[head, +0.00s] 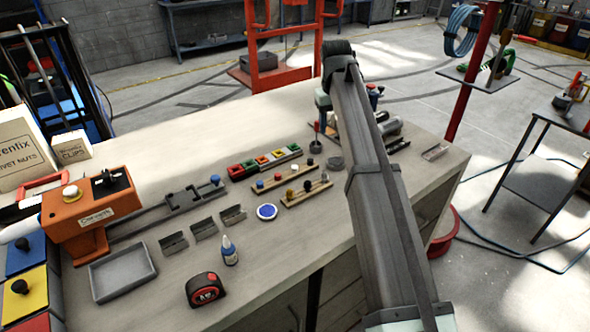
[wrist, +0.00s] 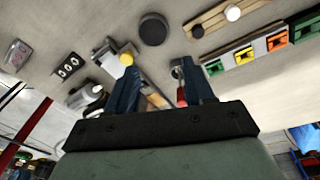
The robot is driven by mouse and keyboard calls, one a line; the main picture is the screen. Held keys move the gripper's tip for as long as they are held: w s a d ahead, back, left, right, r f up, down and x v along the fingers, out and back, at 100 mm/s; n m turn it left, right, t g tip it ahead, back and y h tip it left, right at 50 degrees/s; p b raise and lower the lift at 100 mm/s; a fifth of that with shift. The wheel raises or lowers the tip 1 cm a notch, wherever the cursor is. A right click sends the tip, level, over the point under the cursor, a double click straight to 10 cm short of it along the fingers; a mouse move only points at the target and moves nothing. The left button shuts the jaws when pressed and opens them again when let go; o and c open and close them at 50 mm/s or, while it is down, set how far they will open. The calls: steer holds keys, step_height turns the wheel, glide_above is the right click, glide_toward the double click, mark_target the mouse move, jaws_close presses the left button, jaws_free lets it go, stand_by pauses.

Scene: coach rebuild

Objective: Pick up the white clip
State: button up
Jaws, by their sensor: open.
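A small white round-topped piece, which may be the white clip, sits on a wooden rack in the wrist view (wrist: 232,13). The white piece lies beyond and to the right of the fingers in the wrist view. In the head view my arm crosses the bench and mostly hides the gripper.
Coloured bins (head: 263,160) stand in a row behind the wooden racks. A black disc (wrist: 153,28) and a yellow-topped piece (wrist: 126,59) lie near my fingers. An orange machine (head: 90,208), grey tray (head: 122,273) and tape measure (head: 206,289) occupy the bench's left and front.

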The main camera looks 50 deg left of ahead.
steer(key=s+a+r+n+g, duration=0.15)
steer(key=s+a, duration=0.25)
steer(key=s, duration=0.7)
glide_above(295, 167)
steer(key=shift+h, duration=0.3)
steer(key=f, duration=0.8)
steer(key=shift+a, duration=0.3)
steer(key=shift+d+f, duration=0.2)
steer(key=shift+f, duration=2.35)
steer(key=shift+c, duration=0.3)
jaws_close()
